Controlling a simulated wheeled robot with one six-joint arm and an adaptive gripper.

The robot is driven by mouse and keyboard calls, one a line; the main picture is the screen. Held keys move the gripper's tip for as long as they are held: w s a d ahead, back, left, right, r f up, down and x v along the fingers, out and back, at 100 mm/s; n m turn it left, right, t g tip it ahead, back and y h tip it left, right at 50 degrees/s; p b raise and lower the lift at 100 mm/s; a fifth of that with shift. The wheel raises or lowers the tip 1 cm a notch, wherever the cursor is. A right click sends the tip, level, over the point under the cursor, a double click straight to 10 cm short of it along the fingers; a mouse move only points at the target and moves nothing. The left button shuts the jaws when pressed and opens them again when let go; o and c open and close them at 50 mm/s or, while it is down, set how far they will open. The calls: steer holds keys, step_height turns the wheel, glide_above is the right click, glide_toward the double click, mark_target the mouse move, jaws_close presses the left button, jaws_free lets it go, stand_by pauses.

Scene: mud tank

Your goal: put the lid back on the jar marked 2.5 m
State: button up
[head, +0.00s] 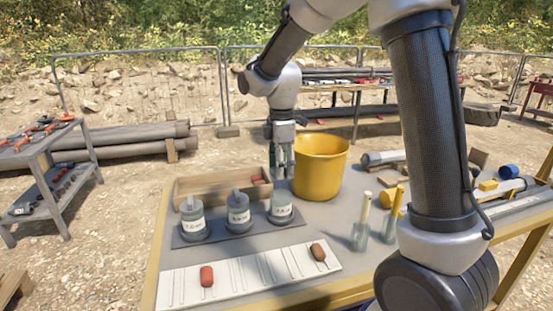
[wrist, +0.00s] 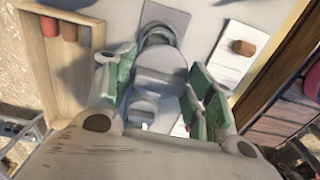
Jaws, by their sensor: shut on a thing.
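Three squat grey-green jars stand in a row on a dark mat (head: 180,240): left (head: 193,222), middle (head: 238,216) and right (head: 281,209). Each has a pale label, too small to read for certain. Pale knob-like tops show on the left and middle jars. My gripper (head: 282,174) points down, in line with the right jar in the head view; its height above the jar is hard to judge. In the wrist view, its green-padded fingers flank a grey lid (wrist: 160,78) by its block-like grip. A round grey shape shows just beyond it.
A wooden tray (head: 185,189) with red pieces lies behind the jars, beside a yellow bucket (head: 322,165). A white slotted board (head: 245,275) with a red and a brown piece lies in front. Two upright-handled tools (head: 361,225) stand right.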

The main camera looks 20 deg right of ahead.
steer(key=shift+w+f, duration=0.1)
steer(key=shift+f, duration=3.05)
steer(key=shift+f, duration=0.1)
steer(key=o, duration=1.4)
steer(key=shift+r, duration=3.55)
